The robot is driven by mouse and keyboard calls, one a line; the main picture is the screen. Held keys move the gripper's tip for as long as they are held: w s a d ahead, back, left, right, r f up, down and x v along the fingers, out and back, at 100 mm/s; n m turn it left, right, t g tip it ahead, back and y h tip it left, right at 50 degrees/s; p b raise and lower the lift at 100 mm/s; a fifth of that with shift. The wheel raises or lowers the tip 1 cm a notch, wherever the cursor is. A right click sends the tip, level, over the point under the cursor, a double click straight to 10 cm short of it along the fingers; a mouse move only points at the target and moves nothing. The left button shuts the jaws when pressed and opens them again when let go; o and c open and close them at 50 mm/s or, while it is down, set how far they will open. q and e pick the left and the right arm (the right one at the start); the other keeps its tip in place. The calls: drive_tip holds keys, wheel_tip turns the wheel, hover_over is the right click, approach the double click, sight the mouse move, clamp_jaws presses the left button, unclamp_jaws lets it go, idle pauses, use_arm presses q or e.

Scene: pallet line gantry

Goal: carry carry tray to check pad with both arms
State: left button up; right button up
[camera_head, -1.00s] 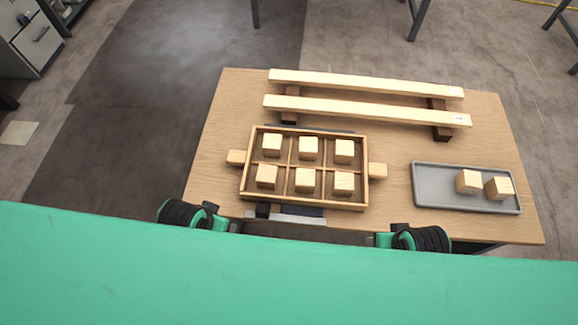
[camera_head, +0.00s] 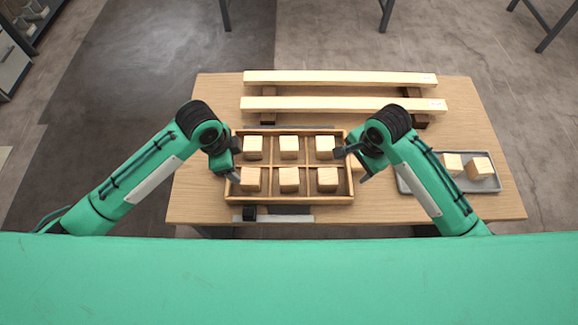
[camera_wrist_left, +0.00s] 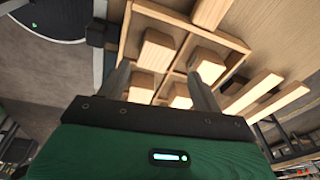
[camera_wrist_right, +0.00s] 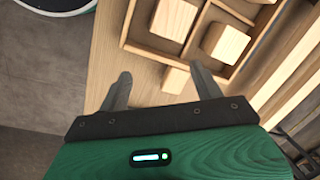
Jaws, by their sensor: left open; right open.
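The wooden carry tray (camera_head: 300,200) sits on the table with a block in each compartment. I cannot identify the check pad for certain.
Two pale beams (camera_head: 340,79) lie on dark supports behind the tray. A grey tray (camera_head: 487,188) with two blocks (camera_head: 480,168) is at the right, partly behind my right arm. A grey strip (camera_head: 285,218) with a black box (camera_head: 249,213) lies at the tray's front.

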use_arm(q)
drive_tip(key=w+a+r+m+g+y, duration=0.1)
drive_tip(key=w+a+r+m+y, duration=0.1)
drive_tip(key=w+a, duration=0.4)
drive_tip(key=shift+w+a+r, duration=0.15)
drive_tip(key=shift+a+r, duration=0.35)
drive_tip(key=shift+a, duration=0.25)
use_arm(e)
drive_tip(key=w+d+r+m+g+h, duration=0.1)
drive_tip(key=w+d+r+m, duration=0.2)
drive_tip(key=w+m, duration=0.3)
drive_tip(key=shift+w+d+r, duration=0.15)
drive_tip(key=shift+d, duration=0.55)
use_arm(q)
wheel_tip(320, 180, down, 14)
drive_tip(key=shift+r, duration=0.1)
use_arm(e)
wheel_tip(320, 180, down, 14)
drive_tip(key=shift+r, duration=0.1)
use_arm(q)
drive_tip(key=shift+c, duration=0.5)
use_arm(e)
drive_tip(key=shift+c, duration=0.5)
use_arm(q)
drive_tip(key=c, duration=1.3)
use_arm(e)
drive_tip(key=shift+r, duration=0.1)
drive_tip(key=c, duration=1.3)
